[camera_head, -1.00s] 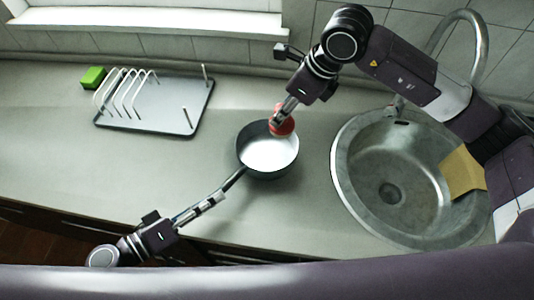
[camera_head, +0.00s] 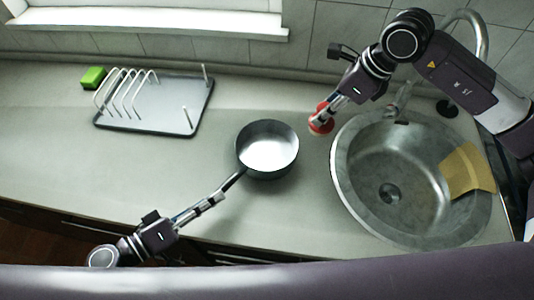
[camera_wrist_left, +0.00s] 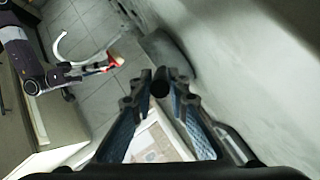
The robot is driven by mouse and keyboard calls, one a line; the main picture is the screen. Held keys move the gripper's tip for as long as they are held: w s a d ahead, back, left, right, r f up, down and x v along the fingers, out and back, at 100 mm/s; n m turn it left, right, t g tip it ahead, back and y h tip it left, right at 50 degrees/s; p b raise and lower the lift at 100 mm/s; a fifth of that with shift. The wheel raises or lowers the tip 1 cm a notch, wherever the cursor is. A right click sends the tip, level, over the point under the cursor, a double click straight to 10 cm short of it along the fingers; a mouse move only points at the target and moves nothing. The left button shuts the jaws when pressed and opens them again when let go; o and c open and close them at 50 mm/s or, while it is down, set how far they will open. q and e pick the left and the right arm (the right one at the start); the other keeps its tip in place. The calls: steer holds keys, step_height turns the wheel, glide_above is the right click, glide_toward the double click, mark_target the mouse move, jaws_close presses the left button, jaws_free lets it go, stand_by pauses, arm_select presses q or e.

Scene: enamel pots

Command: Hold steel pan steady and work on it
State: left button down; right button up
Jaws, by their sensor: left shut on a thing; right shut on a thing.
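The steel pan (camera_head: 267,150) is dark outside with a bright inner bottom and sits upright at the middle of the counter. My left gripper (camera_head: 220,194) is shut on the pan's handle, which points to the lower left. In the left wrist view, its two fingers (camera_wrist_left: 160,98) close around the dark end of the handle, and the pan shows only partly behind. My right gripper (camera_head: 333,110) is shut on a round red scrubber (camera_head: 320,119). The scrubber is to the right of the pan, apart from it, near the sink's left rim; its underside is hidden.
A round steel sink (camera_head: 345,185) with a curved tap (camera_head: 480,38) stands at the right. A yellow cloth (camera_head: 467,170) hangs over its right side. A dish rack (camera_head: 170,105) and a green sponge (camera_head: 93,77) are at the back left. The counter left of the pan is clear.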

stand_by(0.3)
arm_select(q)
steer(key=c, duration=1.8)
jaws_free()
steer(key=shift+o, duration=0.2)
